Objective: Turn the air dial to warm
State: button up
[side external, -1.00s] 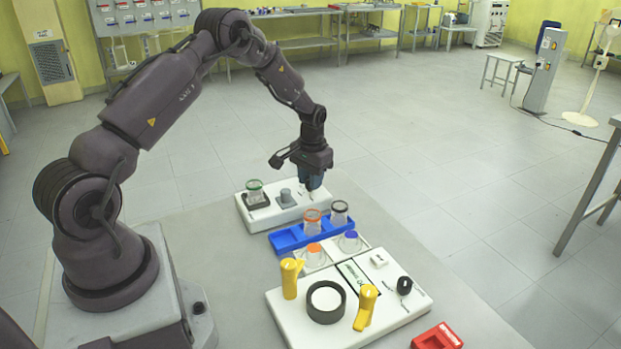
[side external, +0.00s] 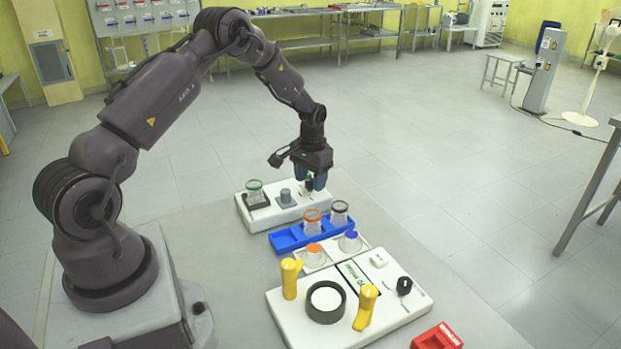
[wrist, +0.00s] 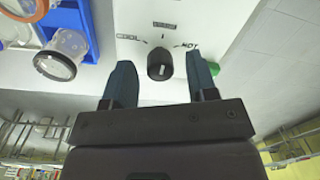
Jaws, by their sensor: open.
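The air dial (wrist: 160,63) is a small dark round knob in the wrist view, on a white panel printed COOL, WARM and HOT around it. A pale mark shows on its face, but I cannot tell which label it points to. My gripper (wrist: 161,78) is open, with one blue finger on each side of the dial and a gap on both sides. In the side external view my gripper (side external: 311,182) is over the right part of the far white box (side external: 268,217). The dark dial (side external: 309,184) shows small between the fingers.
A green-rimmed glass (side external: 254,190) and a grey knob (side external: 286,195) stand on the same box. A blue rack (side external: 285,242) with glasses sits just in front. A nearer white box (side external: 345,332) has yellow handles (side external: 290,278). A red block (side external: 437,338) lies at the front right.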

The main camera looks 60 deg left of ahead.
aim_at(311, 181)
notch_tip(311, 181, up, 13)
jog(key=shift+d, duration=0.2)
jog(key=shift+w+f, duration=0.1)
jog(key=s+d+r+m+t, duration=0.2)
jog(key=s+d+r+t, duration=0.1)
jog(key=s+d+r, duration=0.5)
jog(key=s+d+r+m+t, duration=0.2)
jog(key=s+d+r, duration=0.6)
jog(key=s+d, duration=0.6)
jog(key=shift+s+d+r+t, duration=0.25)
jog(key=shift+s+r+t, duration=0.15)
jog(key=shift+s, duration=0.35)
